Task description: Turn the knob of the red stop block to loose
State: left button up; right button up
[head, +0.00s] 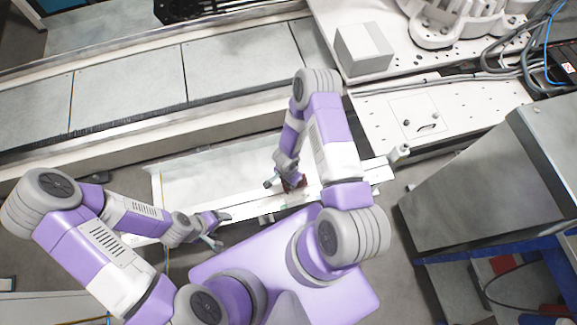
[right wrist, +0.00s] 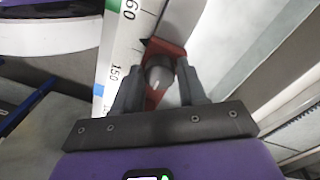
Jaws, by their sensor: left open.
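The red stop block (right wrist: 172,47) sits on a white rail with a printed scale (right wrist: 127,45) in the right wrist view. Its round grey knob (right wrist: 159,74) bears a pale mark and lies between the fingertips of my right gripper (right wrist: 160,72). The fingers press close on both sides of the knob, with no clear gap. In the head view the red block (head: 297,184) is partly hidden by my right gripper (head: 280,184). My left gripper (head: 219,230) is open and empty beside the rail (head: 330,186), to the left of the block.
A conveyor (head: 130,90) with grey plates runs across the back left. A grey cabinet (head: 470,185) is at the right. A pale panel (head: 205,180) lies behind the rail.

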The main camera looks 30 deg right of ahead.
jog(key=c, duration=0.6)
jog(key=shift+n, duration=1.4)
jog(key=n, duration=0.2)
jog(key=shift+s+n, duration=0.1)
jog(key=shift+n, duration=0.3)
jog(key=n, duration=1.1)
jog(key=shift+s+d+n+t, duration=0.1)
jog(key=shift+n+t, duration=0.3)
jog(key=n, duration=0.6)
jog(key=shift+d, duration=0.1)
jog(key=shift+n, duration=0.3)
